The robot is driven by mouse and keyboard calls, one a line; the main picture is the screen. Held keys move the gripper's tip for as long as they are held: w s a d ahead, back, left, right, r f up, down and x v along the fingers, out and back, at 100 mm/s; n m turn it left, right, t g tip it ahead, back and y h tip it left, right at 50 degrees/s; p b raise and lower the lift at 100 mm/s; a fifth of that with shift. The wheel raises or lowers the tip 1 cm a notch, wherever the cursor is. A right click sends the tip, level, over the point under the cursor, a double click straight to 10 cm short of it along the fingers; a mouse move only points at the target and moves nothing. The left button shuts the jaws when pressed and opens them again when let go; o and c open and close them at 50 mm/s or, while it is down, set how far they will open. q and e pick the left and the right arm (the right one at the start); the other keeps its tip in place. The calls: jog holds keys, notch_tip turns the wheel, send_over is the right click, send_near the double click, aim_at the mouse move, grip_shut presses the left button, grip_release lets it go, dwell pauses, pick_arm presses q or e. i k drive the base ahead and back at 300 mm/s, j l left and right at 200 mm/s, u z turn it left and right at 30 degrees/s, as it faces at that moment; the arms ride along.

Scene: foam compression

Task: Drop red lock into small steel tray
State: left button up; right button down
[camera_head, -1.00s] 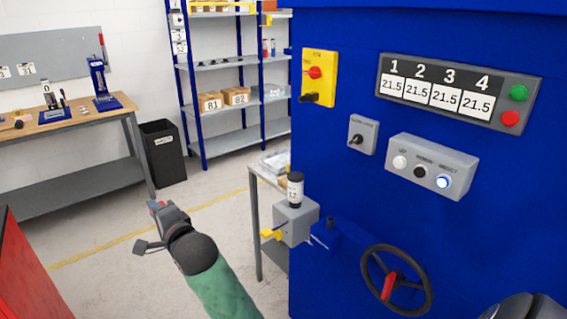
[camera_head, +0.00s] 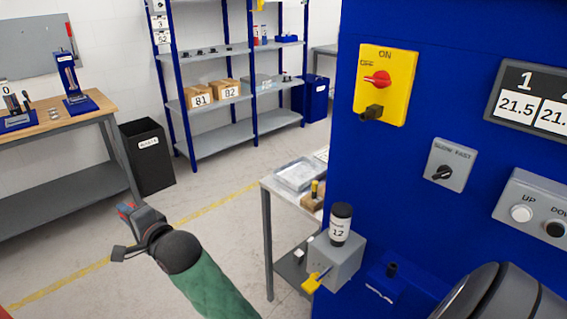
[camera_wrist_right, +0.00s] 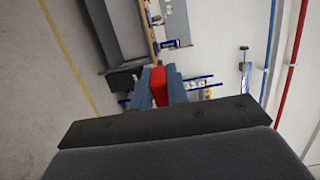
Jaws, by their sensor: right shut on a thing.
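My right gripper (camera_head: 133,222) reaches out over the floor at the lower left of the head view, on a green-sleeved arm. It is shut on the red lock (camera_head: 125,209), of which only a small red bit shows there. In the right wrist view the red lock (camera_wrist_right: 160,86) sits between the two blue-grey fingers. A pale grey tray (camera_head: 298,176) lies on the side table beside the blue machine, well right of the gripper; I cannot tell whether it is the small steel tray. My left gripper is out of view.
A workbench (camera_head: 60,130), black bin (camera_head: 148,155) and shelves (camera_head: 215,60) stand behind. Floor between is clear.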

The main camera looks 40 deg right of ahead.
aim_at(300, 173)
jog(key=i+l, duration=0.1)
jog(key=i, duration=1.45)
jog(key=i+z, duration=0.35)
jog(key=i, duration=0.2)
jog(key=i+j+z, duration=0.35)
jog(key=i, duration=0.15)
jog(key=l+z, duration=0.1)
jog(key=z, duration=1.5)
